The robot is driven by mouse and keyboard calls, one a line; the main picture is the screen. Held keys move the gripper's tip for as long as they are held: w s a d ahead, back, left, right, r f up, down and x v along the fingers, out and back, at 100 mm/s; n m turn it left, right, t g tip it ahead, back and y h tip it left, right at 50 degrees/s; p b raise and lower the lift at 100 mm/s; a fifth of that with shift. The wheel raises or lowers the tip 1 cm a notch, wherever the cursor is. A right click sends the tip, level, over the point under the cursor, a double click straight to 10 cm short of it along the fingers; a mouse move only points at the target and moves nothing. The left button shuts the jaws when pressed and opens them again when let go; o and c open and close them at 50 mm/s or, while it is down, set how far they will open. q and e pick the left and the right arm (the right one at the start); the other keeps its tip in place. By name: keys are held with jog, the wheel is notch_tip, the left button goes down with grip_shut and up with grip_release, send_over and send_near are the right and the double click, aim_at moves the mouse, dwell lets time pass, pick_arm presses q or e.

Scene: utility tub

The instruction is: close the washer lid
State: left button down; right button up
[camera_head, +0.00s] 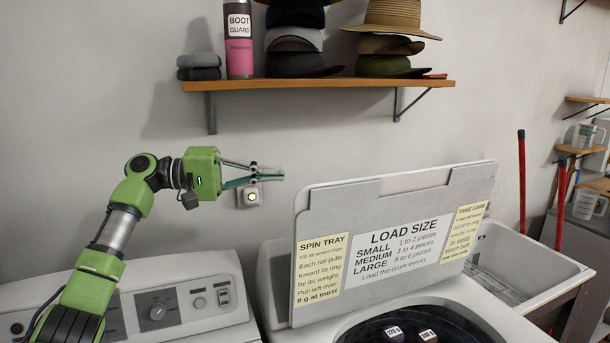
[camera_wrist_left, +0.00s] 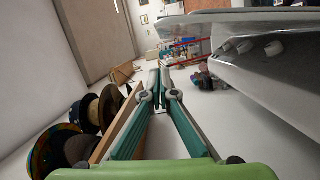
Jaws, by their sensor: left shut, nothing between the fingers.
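The washer lid (camera_head: 340,291) stands open and upright, leaning slightly back, with load size and spin tray labels on its inner face. Below it the washer's drum opening (camera_head: 460,327) is uncovered, with two dark labelled items inside. My left gripper (camera_head: 281,174) is shut and empty, in the air to the left of the lid's upper left corner, near the wall. In the left wrist view its fingertips (camera_wrist_left: 158,68) meet, and a pale edge, perhaps the lid (camera_wrist_left: 240,16), crosses the upper right. My right gripper is not in view.
A wooden shelf (camera_head: 350,84) with hats and a pink bottle (camera_head: 239,45) hangs above my left arm. A second machine (camera_head: 190,302) stands at left. A white utility tub (camera_head: 530,262) stands right of the lid.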

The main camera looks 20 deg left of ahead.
pick_arm(q)
jog(key=d+f+p, duration=0.1)
jog(key=d+p, duration=0.2)
jog(key=d, duration=0.4)
jog(key=shift+w+d, duration=0.2)
jog(key=shift+w, duration=0.05)
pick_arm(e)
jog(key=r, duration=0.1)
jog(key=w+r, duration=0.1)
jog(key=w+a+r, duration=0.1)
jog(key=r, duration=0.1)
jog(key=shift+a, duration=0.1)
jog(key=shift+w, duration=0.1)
pick_arm(q)
jog(key=shift+d, duration=0.1)
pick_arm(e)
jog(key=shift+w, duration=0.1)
